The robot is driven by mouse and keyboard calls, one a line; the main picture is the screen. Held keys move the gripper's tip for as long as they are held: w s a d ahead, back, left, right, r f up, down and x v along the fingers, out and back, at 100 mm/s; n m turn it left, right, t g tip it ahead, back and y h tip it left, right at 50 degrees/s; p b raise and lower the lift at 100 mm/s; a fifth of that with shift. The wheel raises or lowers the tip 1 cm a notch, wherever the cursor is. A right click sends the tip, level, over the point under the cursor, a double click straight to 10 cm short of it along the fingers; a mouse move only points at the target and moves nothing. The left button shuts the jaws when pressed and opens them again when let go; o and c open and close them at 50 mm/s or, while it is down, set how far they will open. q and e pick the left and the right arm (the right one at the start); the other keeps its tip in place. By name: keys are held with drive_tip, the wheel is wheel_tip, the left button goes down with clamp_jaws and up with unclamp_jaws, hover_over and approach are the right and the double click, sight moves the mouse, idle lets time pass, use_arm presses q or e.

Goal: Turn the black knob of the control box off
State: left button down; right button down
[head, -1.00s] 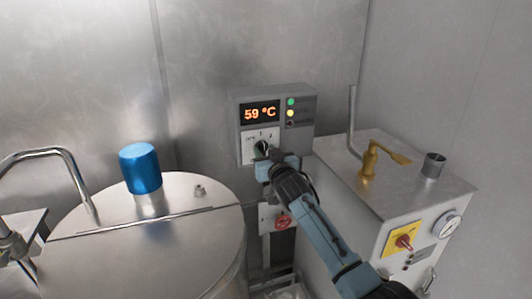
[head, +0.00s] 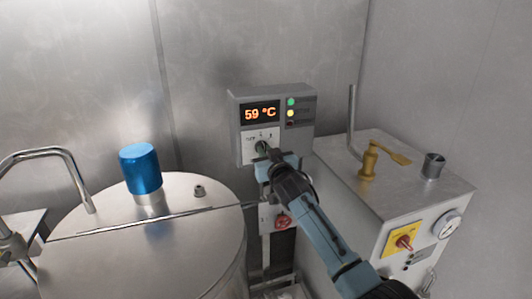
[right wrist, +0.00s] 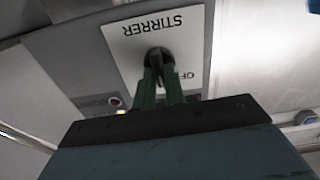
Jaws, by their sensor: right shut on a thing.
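The grey control box (head: 301,133) hangs on the back wall with an orange 59 °C display. Its black knob (right wrist: 158,57) sits on a white plate marked STIRRER (right wrist: 130,50), with part of the word OFF visible beside it. My right gripper (head: 263,150) reaches the plate from below right. In the right wrist view its two green fingers are shut on the black knob, one on each side. The fingers and gripper body hide part of the plate, and which mark the knob points at cannot be told. My left gripper is not in view.
A steel tank (head: 130,262) with a blue cap (head: 140,168) stands at the left. A steel cabinet (head: 395,180) with a brass tap (head: 369,160) and a red and yellow switch (head: 403,242) stands at the right, near my right arm. A red button (head: 283,222) sits below the box.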

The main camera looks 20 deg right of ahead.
drive_tip(key=shift+a+f+n, duration=0.1)
drive_tip(key=shift+f+n, duration=0.05)
drive_tip(key=shift+n, duration=4.05)
drive_tip(key=c, duration=1.5)
unclamp_jaws()
drive_tip(key=shift+o, duration=0.2)
drive_tip(key=s, duration=1.3)
drive_tip(key=shift+s+d, duration=0.2)
